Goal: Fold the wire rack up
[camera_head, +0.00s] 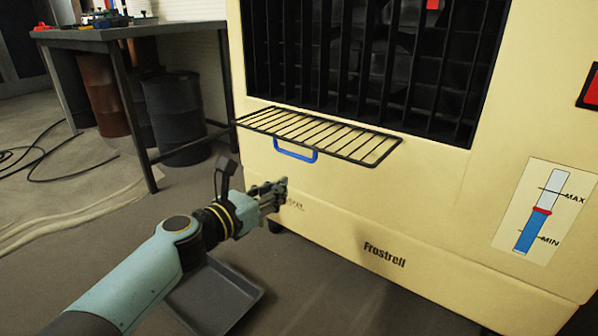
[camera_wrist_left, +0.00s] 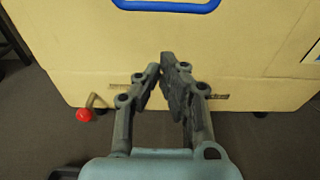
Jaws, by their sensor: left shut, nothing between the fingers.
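The black wire rack (camera_head: 320,135) stands out roughly level from the front of the cream cooler, below its dark grille. A blue handle (camera_head: 296,152) hangs under the rack's front edge; it also shows at the top of the left wrist view (camera_wrist_left: 166,5). My left gripper (camera_head: 283,187) is shut and empty, below the handle and apart from it, in front of the cooler's lower panel. Its fingertips (camera_wrist_left: 165,66) are close together in the left wrist view. My right gripper is in neither view.
The cream cooler (camera_head: 440,215) fills the right side. A grey tray (camera_head: 215,298) lies on the floor under my left arm. A metal workbench (camera_head: 120,32) with barrels (camera_head: 175,110) beneath stands at the back left. A red knob (camera_wrist_left: 84,115) sits low on the left in the wrist view.

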